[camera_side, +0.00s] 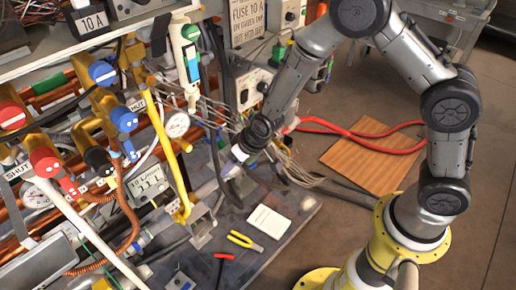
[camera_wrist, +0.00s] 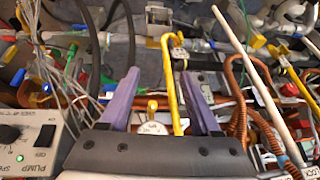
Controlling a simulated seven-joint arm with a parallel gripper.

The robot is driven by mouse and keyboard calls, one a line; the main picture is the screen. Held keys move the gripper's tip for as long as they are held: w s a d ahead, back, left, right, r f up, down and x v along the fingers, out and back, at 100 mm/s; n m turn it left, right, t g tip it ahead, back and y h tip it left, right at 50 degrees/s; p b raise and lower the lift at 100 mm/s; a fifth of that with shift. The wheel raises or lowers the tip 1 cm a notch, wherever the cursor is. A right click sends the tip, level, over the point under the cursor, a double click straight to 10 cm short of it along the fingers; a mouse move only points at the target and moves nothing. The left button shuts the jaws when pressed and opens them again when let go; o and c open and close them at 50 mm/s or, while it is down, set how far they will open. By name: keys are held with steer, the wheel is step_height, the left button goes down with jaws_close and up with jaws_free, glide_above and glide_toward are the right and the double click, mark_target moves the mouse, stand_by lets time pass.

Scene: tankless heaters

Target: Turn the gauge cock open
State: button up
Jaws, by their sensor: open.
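My gripper (camera_wrist: 162,76) is open, its two purple fingers spread apart with nothing held between them. In the side view my gripper (camera_side: 236,158) hangs at the end of the arm, right of the pipework. A round white dial gauge (camera_wrist: 152,128) shows low between the fingers in the wrist view, partly hidden by the gripper body. A small yellow-orange piece (camera_wrist: 152,105) stands at the gauge; I cannot tell whether it is the cock's handle. A white gauge (camera_side: 177,125) also shows beside the yellow pipe in the side view, left of my gripper.
A bent yellow pipe (camera_side: 165,150) rises left of my gripper. Several valves with red, blue and black handles (camera_side: 102,72) crowd the left. Loose wires and a control box (camera_wrist: 28,135) are close by. The bench holds yellow-handled pliers (camera_side: 245,241) and a white card (camera_side: 269,222).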

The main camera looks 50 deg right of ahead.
steer(key=s+d+r+g, duration=0.1)
steer(key=s+d+r, duration=0.2)
steer(key=s+r, duration=0.3)
step_height(320, 180, up, 2)
steer(key=shift+r, duration=0.15)
steer(key=s+d+r+t, duration=0.2)
steer(key=d+r, duration=0.1)
steer(key=r, duration=0.5)
steer(key=s+d+r+t, duration=0.1)
steer(key=d+r, duration=0.2)
steer(key=r, duration=0.5)
steer(key=s+d, duration=0.2)
steer(key=s, duration=0.7)
steer(key=s+d+r+g+h, duration=0.1)
steer(key=s+d, duration=0.1)
steer(key=s, duration=0.7)
steer(key=shift+s, duration=0.3)
